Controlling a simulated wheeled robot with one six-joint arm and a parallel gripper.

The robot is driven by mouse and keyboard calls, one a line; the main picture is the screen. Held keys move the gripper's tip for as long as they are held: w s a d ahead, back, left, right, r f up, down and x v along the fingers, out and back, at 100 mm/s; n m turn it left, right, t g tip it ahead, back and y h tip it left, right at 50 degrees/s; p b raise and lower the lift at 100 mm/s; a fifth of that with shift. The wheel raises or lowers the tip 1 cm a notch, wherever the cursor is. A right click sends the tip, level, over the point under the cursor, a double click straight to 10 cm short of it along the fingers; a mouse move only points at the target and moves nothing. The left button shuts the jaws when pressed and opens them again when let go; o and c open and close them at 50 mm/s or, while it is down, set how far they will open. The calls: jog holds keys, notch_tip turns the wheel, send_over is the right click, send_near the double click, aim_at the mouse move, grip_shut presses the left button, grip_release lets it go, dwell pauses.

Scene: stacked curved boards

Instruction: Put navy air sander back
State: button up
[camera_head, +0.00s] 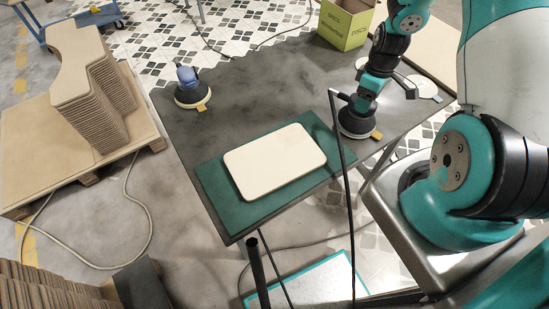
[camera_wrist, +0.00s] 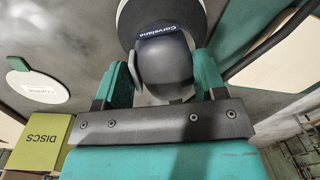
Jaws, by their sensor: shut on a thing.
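My gripper (camera_head: 366,97) is shut on a dark navy sander (camera_head: 356,122) at the right side of the dark table. The sander is upright, its round pad facing down; I cannot tell whether it touches the tabletop. In the wrist view my gripper (camera_wrist: 163,80) has its teal fingers on both sides of the navy sander's (camera_wrist: 166,62) rounded top, which carries a "Corvelane" label. A second sander (camera_head: 189,87), with a blue top, stands on the table's left part.
A pale board (camera_head: 275,160) lies on a green mat (camera_head: 221,203) at the table's front. A green discs box (camera_head: 345,24) and pale round discs (camera_head: 424,86) are at the back right. Stacked curved boards (camera_head: 86,75) stand on a pallet at left. The table's middle is clear.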

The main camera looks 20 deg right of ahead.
jog(key=shift+f, duration=0.25)
jog(key=o, duration=0.7)
notch_tip(320, 180, up, 17)
jog(key=b, duration=0.3)
jog(key=shift+w+d+r, duration=0.2)
jog(key=shift+w+d, duration=0.05)
jog(key=shift+d, duration=0.2)
